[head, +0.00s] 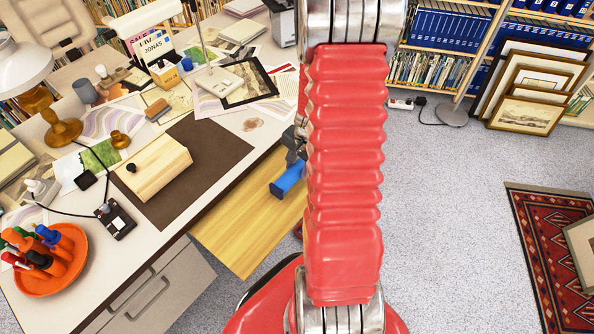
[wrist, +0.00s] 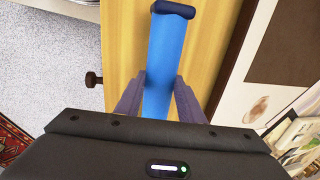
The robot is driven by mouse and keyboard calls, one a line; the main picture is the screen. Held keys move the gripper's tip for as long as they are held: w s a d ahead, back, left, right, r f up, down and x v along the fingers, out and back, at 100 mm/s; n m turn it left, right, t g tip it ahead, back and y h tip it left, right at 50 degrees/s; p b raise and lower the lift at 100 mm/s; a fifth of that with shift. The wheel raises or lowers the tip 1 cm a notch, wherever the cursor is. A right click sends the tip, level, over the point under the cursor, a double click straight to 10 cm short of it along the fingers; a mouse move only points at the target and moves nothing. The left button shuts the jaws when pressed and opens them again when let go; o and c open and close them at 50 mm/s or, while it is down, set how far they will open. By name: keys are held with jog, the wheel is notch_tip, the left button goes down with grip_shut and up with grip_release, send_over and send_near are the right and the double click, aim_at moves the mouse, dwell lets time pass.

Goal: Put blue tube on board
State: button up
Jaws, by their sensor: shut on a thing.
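A blue tube (head: 288,181) with a darker blue end is held in my gripper (wrist: 160,92). In the wrist view the tube (wrist: 172,55) lies lengthwise between the two fingers, its dark end pointing away from me. My gripper is shut on it. The tube is over the pale yellow wooden board (head: 240,232), which sticks out from the desk's front; the board also fills the middle of the wrist view (wrist: 124,45). I cannot tell whether the tube touches the board. In the head view my red arm hides the board's right end and much of my gripper.
An orange dish (head: 60,283) with several coloured tubes stands on the desk at the left. A wooden box (head: 153,168) sits on a brown mat (head: 215,150). A small dark knob (wrist: 93,79) juts from the board's edge. Most of the board's visible surface is bare.

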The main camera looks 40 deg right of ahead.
jog(key=shift+f, duration=0.9)
jog(key=o, duration=1.1)
jog(key=shift+f, duration=0.1)
jog(key=shift+o, duration=0.2)
notch_tip(320, 180, up, 12)
jog(key=s, duration=0.2)
jog(key=shift+s+d, duration=0.2)
